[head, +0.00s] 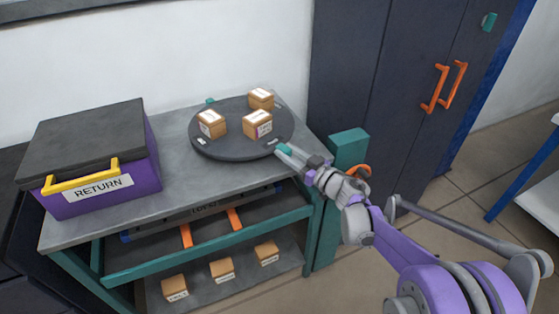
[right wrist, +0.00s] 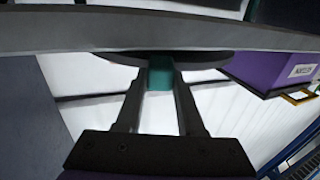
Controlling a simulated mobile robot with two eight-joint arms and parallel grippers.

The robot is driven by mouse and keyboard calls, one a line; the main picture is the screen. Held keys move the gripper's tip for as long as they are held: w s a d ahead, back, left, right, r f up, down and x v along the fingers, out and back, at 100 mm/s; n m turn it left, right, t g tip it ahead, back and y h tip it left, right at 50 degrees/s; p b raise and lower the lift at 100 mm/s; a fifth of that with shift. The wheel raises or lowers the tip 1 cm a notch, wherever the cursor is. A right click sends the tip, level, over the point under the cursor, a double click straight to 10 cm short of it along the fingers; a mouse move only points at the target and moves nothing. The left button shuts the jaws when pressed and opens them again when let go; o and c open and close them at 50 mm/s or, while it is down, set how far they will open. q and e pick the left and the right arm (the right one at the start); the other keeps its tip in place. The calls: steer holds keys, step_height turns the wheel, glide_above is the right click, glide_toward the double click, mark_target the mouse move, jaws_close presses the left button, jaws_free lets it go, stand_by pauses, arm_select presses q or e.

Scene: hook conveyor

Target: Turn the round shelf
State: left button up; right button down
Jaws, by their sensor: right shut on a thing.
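The round shelf (head: 235,150) is a dark grey disc on the right part of the workbench top. Three small cardboard boxes sit on it: one on the left (head: 211,124), one at the back (head: 261,99) and one in front (head: 257,124). A teal handle (head: 284,149) sticks out at its front right rim, and another teal piece (head: 210,100) shows at its back left. My right gripper (right wrist: 160,78) is shut on the front teal handle, with a finger on each side of it. The disc's dark underside (right wrist: 205,58) shows behind it. My left gripper is not in view.
A purple bin (head: 135,180) with a dark lid, a yellow handle and a RETURN label stands left on the bench (head: 180,180). Three boxes lie on the bench's lower shelf. A teal post (head: 348,145) stands near my right wrist. Dark cabinets (head: 400,60) with orange handles stand behind.

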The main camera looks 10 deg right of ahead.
mark_target(289, 139)
steer(key=shift+w+d+f+n+g+y, duration=0.15)
steer(key=shift+w+d+n+g+y, duration=0.8)
steer(key=shift+w+d, duration=0.2)
steer(key=shift+w+d+f+n+g+y, duration=0.15)
steer(key=shift+w+d+n+g+y, duration=0.8)
steer(key=shift+d, duration=0.25)
steer(key=shift+w, duration=0.1)
steer(key=c, duration=0.5)
jaws_free()
steer(key=shift+d, duration=0.2)
steer(key=shift+a, duration=0.1)
steer(key=v, duration=1.1)
steer(key=shift+w, duration=0.1)
steer(key=shift+c, duration=0.4)
